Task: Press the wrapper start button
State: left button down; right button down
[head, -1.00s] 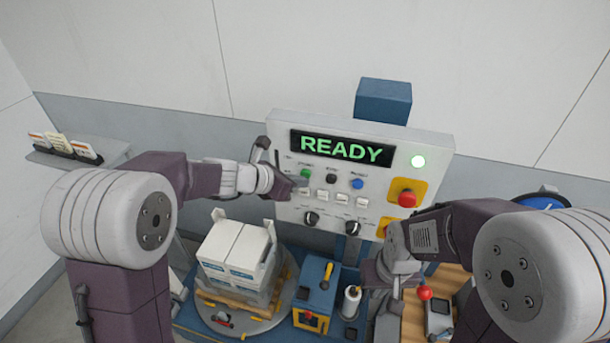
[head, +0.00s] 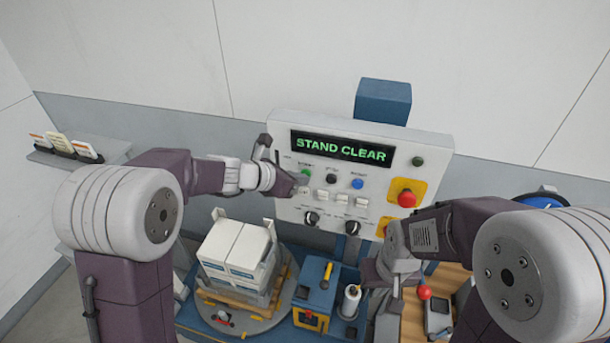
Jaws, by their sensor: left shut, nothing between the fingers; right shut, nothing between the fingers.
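The white control panel (head: 285,230) stands in the middle of the head view. Its display (head: 340,147) reads "STAND CLEAR" in green. The green button (head: 305,173) is at the panel's upper left, with a black and a blue button (head: 357,184) to its right. My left gripper (head: 302,180) is shut, with its tips at the green button; I cannot tell whether they touch it. The indicator lamp (head: 417,161) at the upper right is dark. My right gripper (head: 372,275) is shut and empty, low in front of the panel's right side.
A red emergency knob (head: 406,198) on a yellow plate is at the panel's right. White boxes (head: 236,248) on a pallet stand on a round turntable below. A blue box (head: 317,290) and a red-topped lever (head: 424,292) are near my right gripper.

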pick_arm(q)
jog(key=shift+s, duration=0.1)
jog(key=shift+s+a+b, duration=0.25)
jog(key=shift+s+b, duration=0.2)
jog(key=shift+s, duration=0.3)
